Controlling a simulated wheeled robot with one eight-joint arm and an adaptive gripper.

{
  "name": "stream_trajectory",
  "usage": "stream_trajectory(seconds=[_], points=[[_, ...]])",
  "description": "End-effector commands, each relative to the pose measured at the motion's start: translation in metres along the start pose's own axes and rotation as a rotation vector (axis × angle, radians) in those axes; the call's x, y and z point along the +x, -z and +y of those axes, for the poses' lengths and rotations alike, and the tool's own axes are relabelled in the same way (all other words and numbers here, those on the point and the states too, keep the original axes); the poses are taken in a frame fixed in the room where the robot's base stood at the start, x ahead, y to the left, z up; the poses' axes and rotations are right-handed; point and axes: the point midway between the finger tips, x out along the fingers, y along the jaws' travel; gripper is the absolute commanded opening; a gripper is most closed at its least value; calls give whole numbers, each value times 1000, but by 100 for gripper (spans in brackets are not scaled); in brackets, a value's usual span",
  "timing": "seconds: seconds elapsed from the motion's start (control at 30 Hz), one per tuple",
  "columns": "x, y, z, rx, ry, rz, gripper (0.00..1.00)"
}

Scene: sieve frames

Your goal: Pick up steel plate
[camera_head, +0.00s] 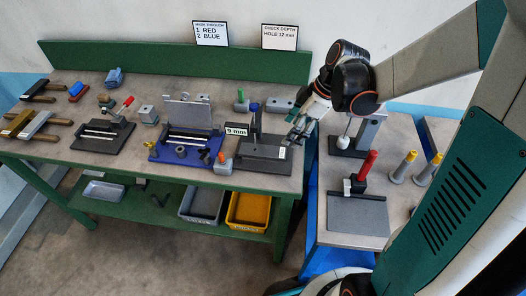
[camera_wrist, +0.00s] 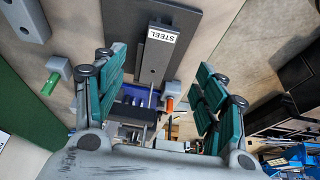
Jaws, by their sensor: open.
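A grey steel bar or plate with a white label reading STEEL (camera_wrist: 152,62) lies on a dark base plate (camera_wrist: 185,20) in the wrist view. In the head view that dark base (camera_head: 252,164) is at the right end of the green bench, with a small white label on the bar (camera_head: 281,153). My gripper (camera_head: 300,131) is over the right end of the bench, beside the base. In the wrist view my gripper (camera_wrist: 160,78) is open, its green-padded fingers on either side of the bar's near end. Nothing is held. I cannot tell the height gap.
A blue fixture (camera_head: 180,150) and an orange-topped block (camera_head: 222,164) stand left of the base. A 9 mm sign (camera_head: 236,129) stands close by. A side table with a red-handled tool (camera_head: 367,166) is to the right. Grey and yellow bins (camera_head: 248,211) sit on the lower shelf.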

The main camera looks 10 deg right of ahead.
Motion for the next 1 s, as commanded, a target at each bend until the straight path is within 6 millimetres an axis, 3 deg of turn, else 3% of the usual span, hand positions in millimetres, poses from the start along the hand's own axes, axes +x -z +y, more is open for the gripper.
stream_trajectory(seconds=[0.03,0.2,0.53,0.8,1.0], points=[[14,-1,0,-3,0,0,65],[40,-1,0,0,0,0,65],[60,-2,0,0,0,0,65],[98,-6,0,0,1,0,65],[103,-6,0,1,0,0,65]])
